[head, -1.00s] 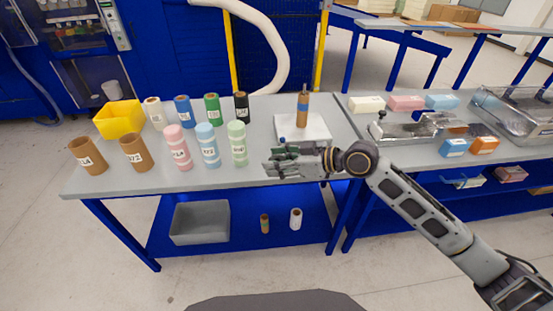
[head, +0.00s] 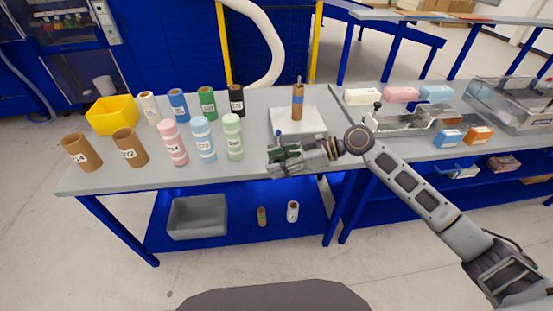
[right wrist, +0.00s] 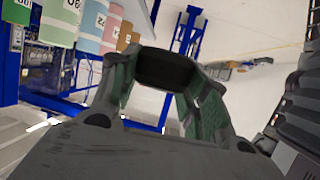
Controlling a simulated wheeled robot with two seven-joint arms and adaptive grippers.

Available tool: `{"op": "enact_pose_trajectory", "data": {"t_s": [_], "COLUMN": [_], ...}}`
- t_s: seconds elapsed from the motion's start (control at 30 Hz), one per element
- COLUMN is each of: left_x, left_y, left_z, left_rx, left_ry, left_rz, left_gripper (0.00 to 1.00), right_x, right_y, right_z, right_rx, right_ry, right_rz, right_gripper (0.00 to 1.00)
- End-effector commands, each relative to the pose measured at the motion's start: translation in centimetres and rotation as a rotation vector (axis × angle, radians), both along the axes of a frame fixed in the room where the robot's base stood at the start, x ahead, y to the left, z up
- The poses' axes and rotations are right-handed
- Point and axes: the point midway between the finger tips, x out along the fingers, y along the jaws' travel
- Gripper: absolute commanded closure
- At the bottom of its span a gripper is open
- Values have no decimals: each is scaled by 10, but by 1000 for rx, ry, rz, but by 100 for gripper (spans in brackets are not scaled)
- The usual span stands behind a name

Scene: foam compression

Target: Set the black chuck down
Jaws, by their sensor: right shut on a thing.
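My right gripper (head: 277,158) is over the front edge of the grey table, in front of the white square plate. In the right wrist view its two green-padded fingers (right wrist: 165,85) are shut on the black chuck (right wrist: 165,68), a dark angular block between the fingertips. In the head view the chuck is too small and dark to tell apart from the fingers. My left gripper is not in view.
Several labelled rolls stand on the left half of the table (head: 220,175), with a yellow bin (head: 112,114) behind. A grey bin (head: 197,218) is on the lower shelf. Foam blocks and a clear tray (head: 510,100) occupy the right table. Bare tabletop lies left of the plate.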

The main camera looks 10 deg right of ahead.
Motion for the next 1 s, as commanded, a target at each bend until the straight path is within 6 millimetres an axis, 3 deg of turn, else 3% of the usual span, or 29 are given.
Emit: {"op": "enact_pose_trajectory", "data": {"t_s": [1.0], "left_x": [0], "left_y": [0], "left_z": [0], "left_rx": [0], "left_ry": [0], "left_rz": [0], "left_gripper": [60], "right_x": [-2], "right_y": [-2], "right_z": [-4], "right_rx": [3], "right_ry": [-1], "right_rz": [38], "right_gripper": [80]}}
